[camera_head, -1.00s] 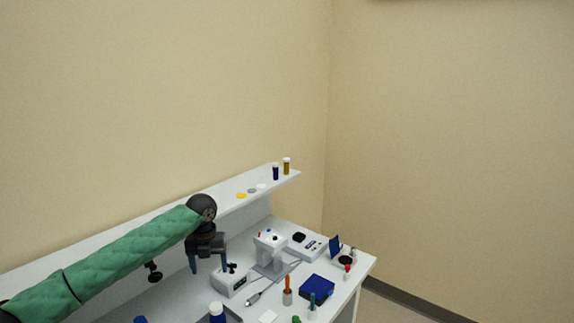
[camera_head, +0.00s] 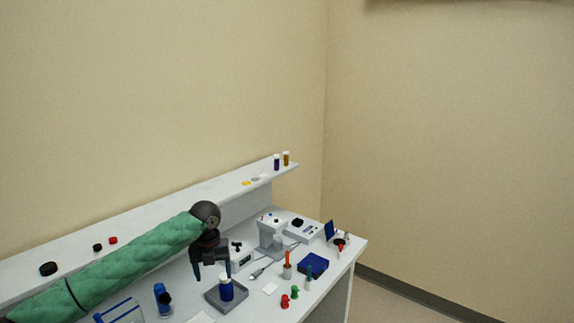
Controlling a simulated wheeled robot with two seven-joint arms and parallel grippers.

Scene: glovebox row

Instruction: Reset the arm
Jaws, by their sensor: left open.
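My left arm, in a green quilted sleeve, reaches in from the lower left. Its dark left gripper (camera_head: 211,277) points down above the white bench (camera_head: 325,287). The fingers are apart and I see nothing between them. My right gripper is not in view.
A raised white shelf (camera_head: 150,233) runs along the back, with two small vials (camera_head: 281,161) at its right end. A blue box (camera_head: 313,264), an orange-handled tool (camera_head: 287,264) and white instruments (camera_head: 271,238) crowd the bench's right side. A blue bottle (camera_head: 162,298) stands left of the tray.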

